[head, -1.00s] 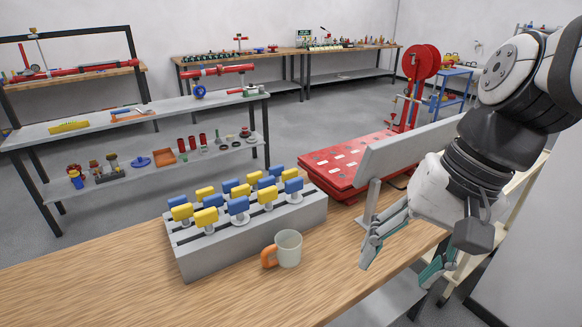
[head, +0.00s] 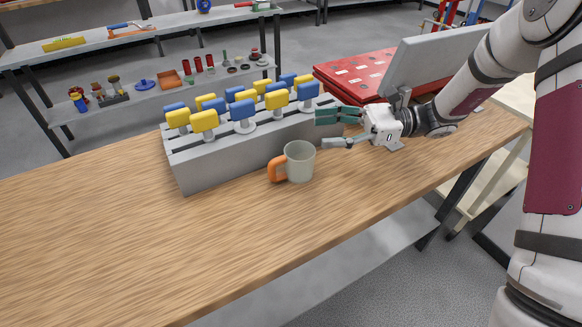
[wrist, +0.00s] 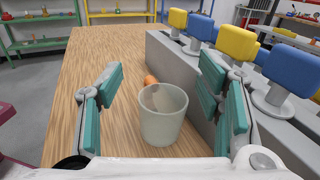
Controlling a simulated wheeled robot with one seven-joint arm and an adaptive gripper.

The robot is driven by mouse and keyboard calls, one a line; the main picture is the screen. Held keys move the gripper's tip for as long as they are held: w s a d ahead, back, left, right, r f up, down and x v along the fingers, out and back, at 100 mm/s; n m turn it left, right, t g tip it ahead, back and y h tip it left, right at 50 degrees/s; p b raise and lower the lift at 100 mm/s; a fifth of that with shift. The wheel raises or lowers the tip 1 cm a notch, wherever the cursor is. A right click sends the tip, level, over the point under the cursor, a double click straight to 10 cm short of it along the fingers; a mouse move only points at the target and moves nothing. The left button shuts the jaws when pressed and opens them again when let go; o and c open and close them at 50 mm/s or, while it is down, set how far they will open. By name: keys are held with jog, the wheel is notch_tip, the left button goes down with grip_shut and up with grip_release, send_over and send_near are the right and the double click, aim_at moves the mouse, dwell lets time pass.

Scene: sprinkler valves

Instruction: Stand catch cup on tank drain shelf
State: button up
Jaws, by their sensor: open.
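The catch cup (head: 299,162) is a pale grey-green mug with an orange handle (head: 277,169) on its left side. It stands upright on the wooden bench, close to the front of the grey valve block. My gripper (head: 331,129) is open and to the right of the cup, its fingers pointing left toward it. In the wrist view the cup (wrist: 163,116) lies ahead between the two teal-padded fingers (wrist: 165,105), apart from both, with its handle on the far side. I cannot pick out the tank drain shelf with certainty.
The grey block (head: 215,160) carries several yellow and blue valve handles right behind the cup. A grey panel (head: 432,62) stands behind my wrist, near a red slotted table (head: 350,75). The wooden bench (head: 130,240) is clear to the left and front.

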jog(key=b, duration=0.1)
send_near(294, 158)
jog(key=shift+m, duration=0.3)
jog(key=s, duration=0.1)
jog(key=s+a+r, duration=0.1)
jog(key=s+a, duration=0.1)
jog(key=shift+a+r, duration=0.15)
jog(key=shift+r, duration=0.2)
jog(key=shift+s+a+r, duration=0.1)
jog(key=shift+s+a, duration=0.1)
jog(key=shift+a, duration=1.05)
jog(key=shift+s+a+f, duration=0.1)
jog(key=shift+s+a, duration=0.15)
jog(key=shift+a, duration=0.95)
jog(key=shift+s+a+r, duration=0.1)
jog(key=shift+s+a, duration=0.1)
jog(key=shift+a, duration=1.05)
jog(key=c, duration=1)
jog(key=shift+o, duration=0.2)
